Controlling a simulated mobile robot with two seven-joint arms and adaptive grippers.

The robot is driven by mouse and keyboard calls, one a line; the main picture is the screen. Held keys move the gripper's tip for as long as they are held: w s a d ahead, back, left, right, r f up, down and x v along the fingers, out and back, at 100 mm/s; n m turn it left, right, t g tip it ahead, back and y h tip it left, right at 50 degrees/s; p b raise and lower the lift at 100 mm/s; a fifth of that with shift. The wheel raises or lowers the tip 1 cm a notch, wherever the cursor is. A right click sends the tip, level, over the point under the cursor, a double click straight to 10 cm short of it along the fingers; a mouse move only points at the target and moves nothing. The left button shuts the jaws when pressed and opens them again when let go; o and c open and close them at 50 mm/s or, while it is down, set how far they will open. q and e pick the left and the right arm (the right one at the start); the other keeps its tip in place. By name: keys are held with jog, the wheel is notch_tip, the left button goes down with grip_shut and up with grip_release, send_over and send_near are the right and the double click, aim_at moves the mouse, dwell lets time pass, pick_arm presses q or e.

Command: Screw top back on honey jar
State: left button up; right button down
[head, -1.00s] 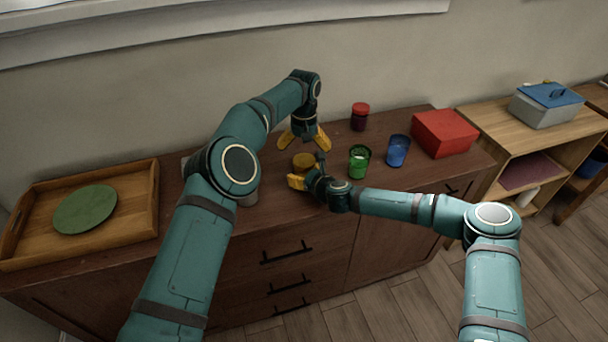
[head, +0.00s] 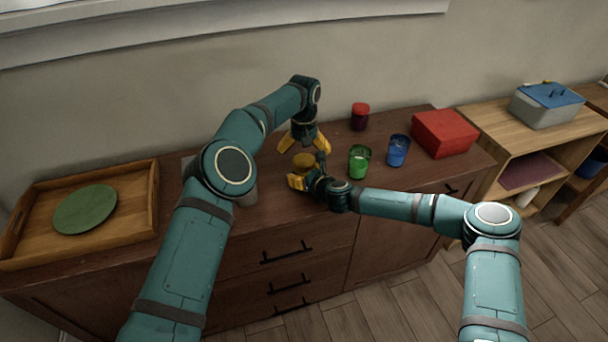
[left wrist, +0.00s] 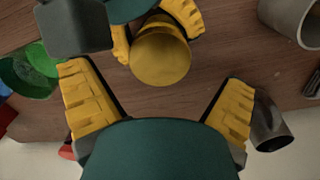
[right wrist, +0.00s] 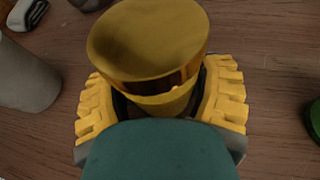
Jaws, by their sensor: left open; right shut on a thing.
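The honey jar (right wrist: 158,98) stands on the dark wooden cabinet, between the fingers of my right gripper (head: 297,182), which is shut on its body. A flat round gold top (right wrist: 148,38) shows over the jar in the right wrist view, also from above in the left wrist view (left wrist: 160,57). It appears to sit on the jar; I cannot tell whether it is screwed tight. My left gripper (head: 305,143) is open and empty, pointing down just behind the jar, fingers spread. In the left wrist view the jar lies beyond the gap between its fingertips (left wrist: 160,82).
A grey cup (left wrist: 292,18) and a dark cylinder (left wrist: 268,124) stand on the other side. A wooden tray (head: 150,195) holds a green plate (head: 85,209).

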aim_at(304, 160)
pick_arm(q)
jog(key=shift+f, duration=1.55)
jog(key=c, duration=1.3)
jog(key=shift+m, duration=0.8)
jog(key=o, duration=1.3)
jog(key=shift+r, duration=0.1)
notch_tip(304, 160, up, 12)
